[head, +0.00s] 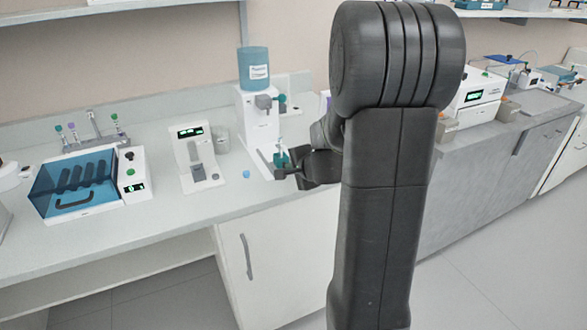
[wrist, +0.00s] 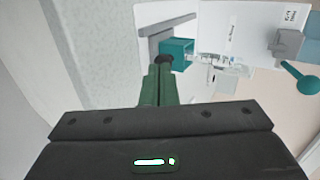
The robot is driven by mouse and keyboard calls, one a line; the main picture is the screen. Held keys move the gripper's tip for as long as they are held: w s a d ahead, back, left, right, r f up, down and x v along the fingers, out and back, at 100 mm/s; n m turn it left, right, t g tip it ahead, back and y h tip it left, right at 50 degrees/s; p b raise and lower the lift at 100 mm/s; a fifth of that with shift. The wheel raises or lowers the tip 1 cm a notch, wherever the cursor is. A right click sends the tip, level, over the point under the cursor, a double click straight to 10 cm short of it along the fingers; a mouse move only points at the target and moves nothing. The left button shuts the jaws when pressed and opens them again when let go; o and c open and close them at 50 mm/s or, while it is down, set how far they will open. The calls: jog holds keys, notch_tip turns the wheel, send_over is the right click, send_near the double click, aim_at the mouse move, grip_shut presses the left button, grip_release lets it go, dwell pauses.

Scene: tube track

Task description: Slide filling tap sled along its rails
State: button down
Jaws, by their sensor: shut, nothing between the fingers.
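The filling station is a white stand (head: 258,122) with a blue bottle (head: 254,70) on top. At its foot sits the teal sled block (head: 281,158), which also shows in the wrist view (wrist: 178,52), beside a grey rail-like bar (wrist: 168,25). A clear tube-like part stands at the block. A dark round knob (wrist: 163,60) sticks out of the block's near side. My gripper (head: 281,173) is at the front of the sled. In the wrist view its green fingers (wrist: 160,72) are together, with tips at the knob; I cannot tell whether they touch.
Further left is a blue-lidded box (head: 75,180). A tap with a teal knob (wrist: 304,77) juts from the stand. Bare counter (head: 160,220) lies in front.

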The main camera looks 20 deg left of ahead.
aim_at(279, 150)
jog(key=w+a+p, duration=0.1)
jog(key=w+a, duration=0.2)
jog(key=w+a+p, duration=0.1)
jog(key=w+a, duration=0.2)
jog(key=a, duration=0.1)
jog(key=shift+w+a, duration=0.1)
jog(key=shift+a, duration=0.05)
jog(key=shift+r, duration=0.15)
